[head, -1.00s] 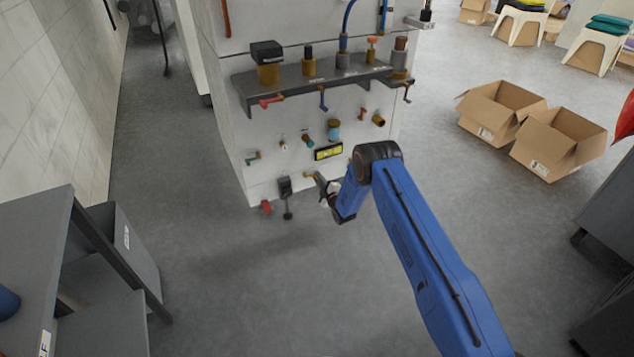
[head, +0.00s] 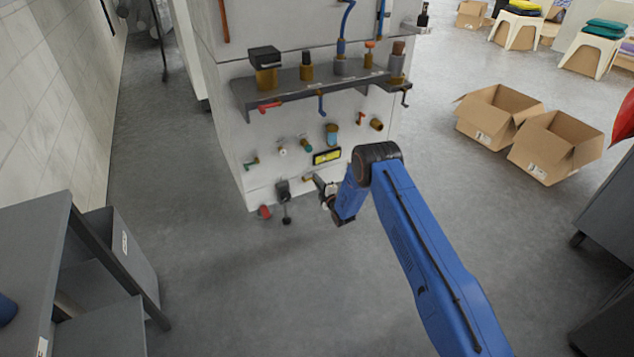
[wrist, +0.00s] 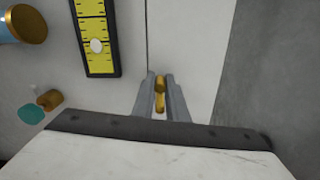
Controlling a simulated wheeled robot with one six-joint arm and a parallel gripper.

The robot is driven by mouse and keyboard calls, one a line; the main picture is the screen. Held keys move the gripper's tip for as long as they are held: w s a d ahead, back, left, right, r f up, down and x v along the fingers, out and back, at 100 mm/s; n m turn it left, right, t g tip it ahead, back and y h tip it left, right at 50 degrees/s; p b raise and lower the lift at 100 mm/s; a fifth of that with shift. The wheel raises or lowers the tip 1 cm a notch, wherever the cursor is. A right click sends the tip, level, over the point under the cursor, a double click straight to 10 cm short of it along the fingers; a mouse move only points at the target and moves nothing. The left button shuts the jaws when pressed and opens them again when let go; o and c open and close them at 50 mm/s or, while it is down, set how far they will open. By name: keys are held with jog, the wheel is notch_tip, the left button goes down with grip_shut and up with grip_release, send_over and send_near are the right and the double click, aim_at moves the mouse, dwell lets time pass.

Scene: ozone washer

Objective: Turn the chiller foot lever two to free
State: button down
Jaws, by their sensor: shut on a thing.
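My gripper (wrist: 161,108) is shut on a small brass lever (wrist: 159,88) low on the white panel, below the yellow-and-black label. In the head view my gripper (head: 322,186) reaches the lower panel from the right, and the brass lever (head: 308,179) shows just left of it. In the wrist view the lever's rounded end and shaft lie between the two grey fingers. I cannot tell which lever number this is, and the fingers hide part of it.
A yellow-and-black label (wrist: 97,35) sits close to the fingers. A green valve (wrist: 31,113) is at its left. A black box with a hanging knob (head: 283,190) and a red knob (head: 264,212) are left of my gripper. Cardboard boxes (head: 497,115) stand at the right; the floor between is clear.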

jog(key=c, duration=1.7)
grip_release()
jog(key=shift+c, duration=0.2)
jog(key=v, duration=1.7)
jog(key=shift+s, duration=0.15)
jog(key=shift+d, duration=0.15)
